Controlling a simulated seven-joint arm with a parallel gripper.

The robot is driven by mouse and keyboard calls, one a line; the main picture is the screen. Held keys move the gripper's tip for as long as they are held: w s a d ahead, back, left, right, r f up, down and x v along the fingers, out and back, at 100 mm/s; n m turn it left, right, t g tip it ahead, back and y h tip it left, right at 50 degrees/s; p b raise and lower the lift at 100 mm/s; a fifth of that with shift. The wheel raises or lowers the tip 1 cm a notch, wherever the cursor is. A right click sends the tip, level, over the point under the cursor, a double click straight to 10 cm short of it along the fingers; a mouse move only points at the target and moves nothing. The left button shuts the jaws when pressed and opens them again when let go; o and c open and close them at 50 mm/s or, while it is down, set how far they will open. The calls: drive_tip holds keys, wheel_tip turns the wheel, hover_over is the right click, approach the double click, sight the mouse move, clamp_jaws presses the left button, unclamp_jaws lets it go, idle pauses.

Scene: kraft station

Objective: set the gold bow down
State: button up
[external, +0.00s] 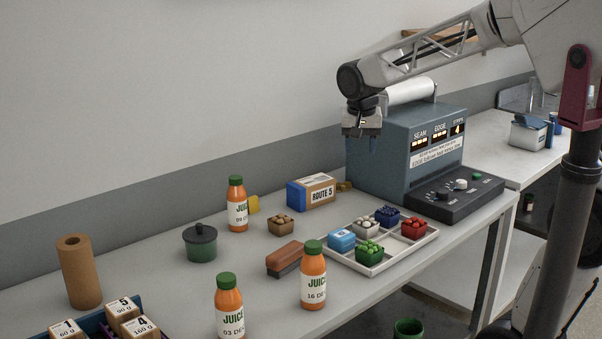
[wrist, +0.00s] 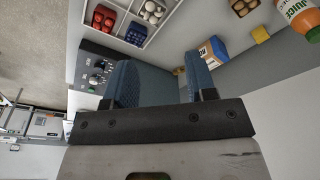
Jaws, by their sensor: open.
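My gripper (external: 361,148) is open and empty, above the table in front of the blue-grey machine. Its two blue fingers stand apart in the wrist view (wrist: 162,82). A small gold piece (external: 344,186), which may be the gold bow, lies on the table by the right end of the blue-and-kraft ROUTE 5 box (external: 318,192). In the wrist view a bit of gold (wrist: 180,70) shows between the fingers, beside the box (wrist: 213,50). Another yellow block (external: 253,204) stands partly hidden behind a juice bottle. Both are too small to tell a bow shape.
The machine (external: 405,150) with its dark knob panel (external: 455,198) stands at the back right. A white divided tray (external: 372,268) holds several small coloured baskets. Juice bottles (external: 238,215), a brown block (external: 285,259), a green pot (external: 201,246) and a cork cylinder (external: 78,272) stand around.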

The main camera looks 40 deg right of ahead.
drive_tip(key=s+a+f+n, duration=0.1)
drive_tip(key=s+a+n, duration=0.2)
drive_tip(key=s, duration=0.5)
drive_tip(key=s+a+f+n+y, duration=0.1)
drive_tip(key=s+a+f+n, duration=0.1)
drive_tip(key=s, duration=0.6)
drive_tip(key=s+a+f+n+t, duration=0.1)
drive_tip(key=s+a+f+n, duration=0.1)
drive_tip(key=s, duration=0.7)
drive_tip(key=shift+a+f+n+y, duration=0.25)
drive_tip(key=shift+a+n+y, duration=0.05)
drive_tip(key=shift+a+n, duration=0.6)
